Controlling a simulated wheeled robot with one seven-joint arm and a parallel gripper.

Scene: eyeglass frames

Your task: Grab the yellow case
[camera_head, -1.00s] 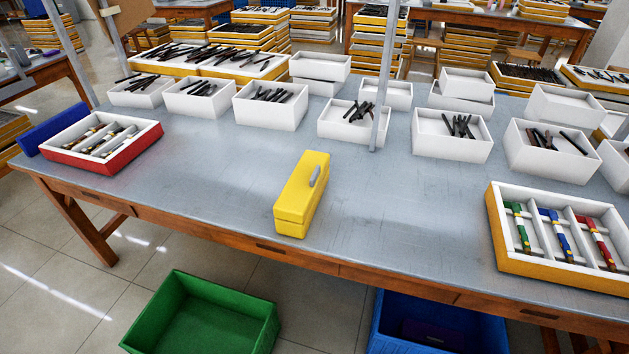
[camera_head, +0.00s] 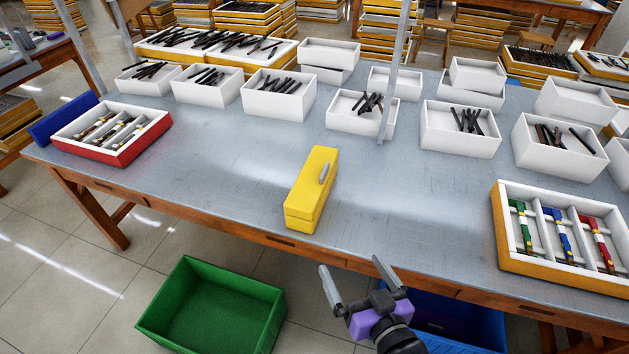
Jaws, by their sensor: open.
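The yellow case (camera_head: 309,195) stands on the grey table, near the middle of its front edge. It is a long closed box with a grey handle on its top. My gripper (camera_head: 354,276) is in front of the table's front edge, below and to the right of the case in the picture. Its two grey fingers are spread apart with nothing between them. The gripper is apart from the case, and nothing hides the case.
The grey table (camera_head: 420,215) is clear around the case. A red-rimmed tray (camera_head: 128,158) lies at left and a yellow-rimmed tray (camera_head: 500,225) at right. White boxes (camera_head: 278,97) line the back. A green bin (camera_head: 215,310) and a blue bin (camera_head: 470,322) stand on the floor.

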